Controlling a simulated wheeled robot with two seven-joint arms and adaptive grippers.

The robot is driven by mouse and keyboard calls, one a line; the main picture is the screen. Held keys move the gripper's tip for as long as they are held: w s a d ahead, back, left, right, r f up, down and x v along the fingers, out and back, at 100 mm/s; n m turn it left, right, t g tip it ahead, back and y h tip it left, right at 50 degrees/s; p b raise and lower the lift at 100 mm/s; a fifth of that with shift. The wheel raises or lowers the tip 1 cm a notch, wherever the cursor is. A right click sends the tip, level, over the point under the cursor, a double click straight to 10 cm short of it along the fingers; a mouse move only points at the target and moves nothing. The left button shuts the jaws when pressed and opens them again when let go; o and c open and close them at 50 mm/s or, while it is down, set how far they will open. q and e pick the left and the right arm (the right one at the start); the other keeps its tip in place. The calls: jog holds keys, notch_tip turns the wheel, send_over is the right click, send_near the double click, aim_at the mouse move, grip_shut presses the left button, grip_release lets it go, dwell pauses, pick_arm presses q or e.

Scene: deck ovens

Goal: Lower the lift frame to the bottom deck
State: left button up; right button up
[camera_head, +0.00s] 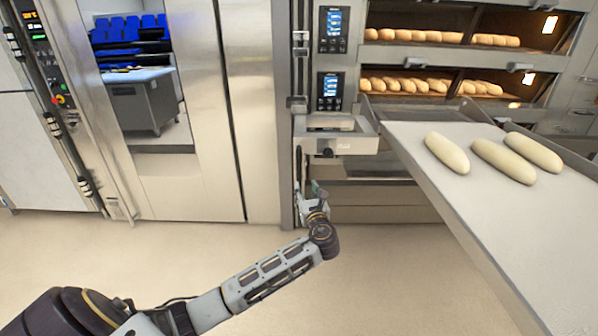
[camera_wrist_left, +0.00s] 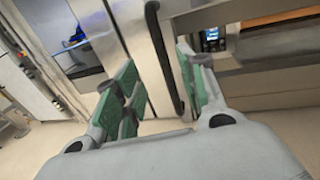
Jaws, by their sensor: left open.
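The lift frame (camera_head: 350,144) is a pale metal bracket on the front of the deck ovens, level with the area just below the lower control panel. A loading board (camera_head: 470,210) with a pale surface slopes forward at the right and carries three pale dough loaves (camera_head: 503,160). My left gripper (camera_head: 310,190) is below the lift frame's left end, beside a dark upright handle (camera_head: 299,165). In the left wrist view, the green-padded fingers of this gripper (camera_wrist_left: 158,75) are open, with the dark handle (camera_wrist_left: 165,60) between them in the picture. Contact cannot be told. My right gripper is out of view.
Two lit oven decks (camera_head: 430,85) hold several browned loaves. Control panels (camera_head: 333,30) stand left of them. A tall steel cabinet (camera_head: 245,110) with a window fills the left. The floor (camera_head: 380,270) in front is clear; the loading board overhangs the right side.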

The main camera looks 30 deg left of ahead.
aim_at(299, 172)
pick_arm(q)
jog(key=shift+w+a, duration=0.1)
jog(key=shift+w, duration=0.05)
jog(key=b+x, duration=0.2)
jog(key=x, duration=0.9)
jog(key=shift+x, duration=1)
jog(key=shift+w+a, duration=0.15)
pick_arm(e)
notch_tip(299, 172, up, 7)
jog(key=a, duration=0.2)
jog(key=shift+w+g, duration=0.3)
pick_arm(q)
jog(key=c, duration=0.9)
grip_shut()
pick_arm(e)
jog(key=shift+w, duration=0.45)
